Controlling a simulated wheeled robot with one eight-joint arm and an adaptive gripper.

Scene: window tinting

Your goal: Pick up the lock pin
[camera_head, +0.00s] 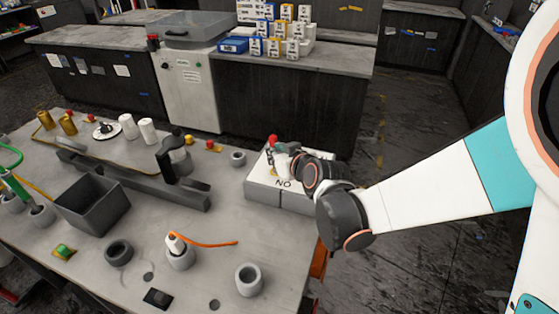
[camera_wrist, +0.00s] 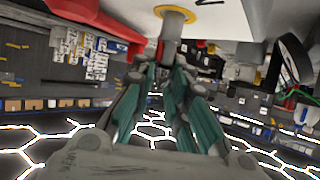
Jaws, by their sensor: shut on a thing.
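My gripper (camera_head: 288,160) is at the light grey box marked "NO" (camera_head: 262,190), at the right end of the workbench. In the wrist view, the teal-lined fingers of my gripper (camera_wrist: 168,66) are closed around a narrow grey stem, which I take to be the lock pin (camera_wrist: 171,28). Its far end meets a yellow-ringed round part (camera_wrist: 176,13) against a pale surface. I cannot tell whether the pin is in or clear of it. In the head view the pin is hidden by my gripper; a small red piece (camera_head: 273,140) shows just beyond.
The grey workbench (camera_head: 210,270) holds a dark open bin (camera_head: 92,207), several grey ring holders and a white bottle with an orange tube (camera_head: 175,243). A long dark bar (camera_head: 130,180) lies across it. The floor (camera_head: 420,240) right of the bench is clear.

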